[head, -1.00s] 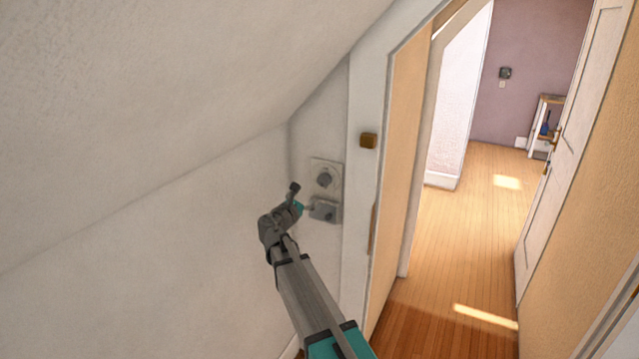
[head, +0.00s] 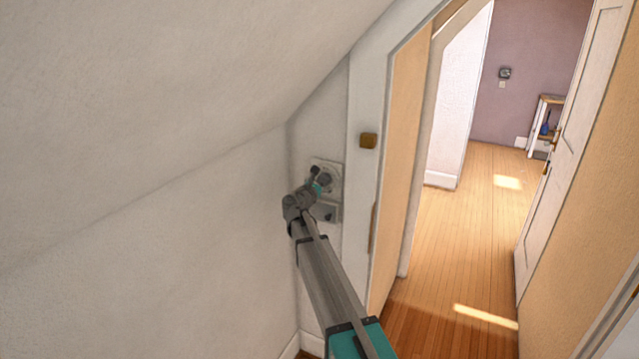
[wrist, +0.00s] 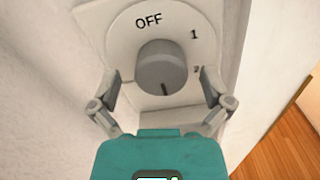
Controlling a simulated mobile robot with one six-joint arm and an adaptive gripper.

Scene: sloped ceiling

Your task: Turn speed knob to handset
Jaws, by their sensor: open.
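The speed knob (wrist: 168,65) is a grey round knob on a white dial plate (wrist: 100,25) on the wall. In the wrist view the dial reads OFF at the top, 1 at the upper right and a partly covered 2 at the right. A dark mark on the knob points down. No "handset" label is readable; the lower dial is largely hidden by the knob and my gripper. My gripper (wrist: 160,80) is open, with one finger on each side of the knob's lower part; contact cannot be told. In the head view my gripper (head: 319,180) partly covers the dial plate (head: 338,179).
A grey box (head: 328,213) sits on the wall just below the dial. The sloped ceiling (head: 170,90) comes down close on the left. A door frame (head: 366,190) stands just right of the dial, with a small brown block (head: 368,141). Open floor (head: 460,240) lies to the right.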

